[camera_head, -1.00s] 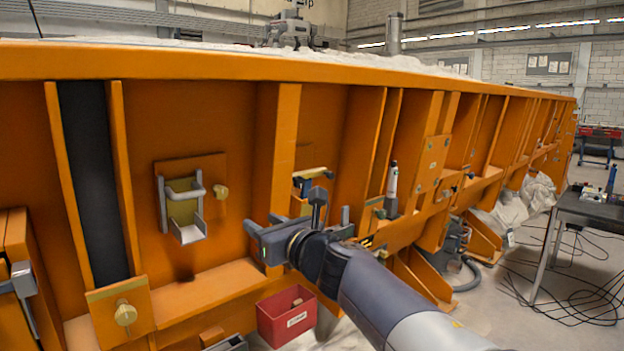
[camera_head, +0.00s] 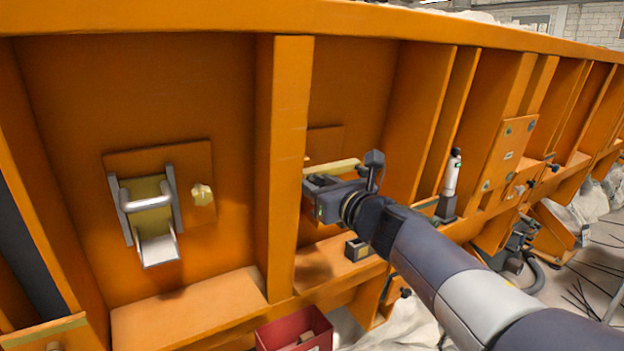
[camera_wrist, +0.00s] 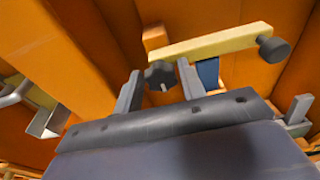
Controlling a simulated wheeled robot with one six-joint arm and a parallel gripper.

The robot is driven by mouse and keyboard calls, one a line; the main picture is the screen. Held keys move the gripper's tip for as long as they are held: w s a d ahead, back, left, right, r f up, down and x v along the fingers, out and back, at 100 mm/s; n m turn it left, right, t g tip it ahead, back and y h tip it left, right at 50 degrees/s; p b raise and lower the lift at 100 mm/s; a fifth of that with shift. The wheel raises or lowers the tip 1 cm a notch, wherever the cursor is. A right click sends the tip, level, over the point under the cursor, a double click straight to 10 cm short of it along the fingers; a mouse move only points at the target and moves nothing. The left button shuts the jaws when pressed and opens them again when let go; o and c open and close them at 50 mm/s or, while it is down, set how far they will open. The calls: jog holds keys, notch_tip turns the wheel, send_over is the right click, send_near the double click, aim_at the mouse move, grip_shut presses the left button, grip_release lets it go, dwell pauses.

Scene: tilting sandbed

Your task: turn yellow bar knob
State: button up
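A yellow bar (camera_wrist: 215,43) is fixed to the orange wall in the wrist view, slanting up to the right. A round dark knob (camera_wrist: 274,49) is at its right end. A dark star-shaped knob (camera_wrist: 161,76) shows below its left end. My gripper (camera_wrist: 159,70) is open, its two grey fingers appearing on either side of the star-shaped knob. I cannot tell whether they touch it. In the head view, my gripper (camera_head: 309,184) is just below the yellow bar (camera_head: 332,167); it hides the star-shaped knob there.
An orange upright rib (camera_head: 285,170) stands close left of my gripper. Left of it are a metal bracket (camera_head: 148,205) and a pale knob (camera_head: 202,195). A white and dark cylinder (camera_head: 451,180) stands to the right. A red bin (camera_head: 295,332) is below.

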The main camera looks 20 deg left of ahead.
jog(key=shift+d, duration=0.1)
jog(key=shift+c, duration=0.5)
jog(key=c, duration=0.5)
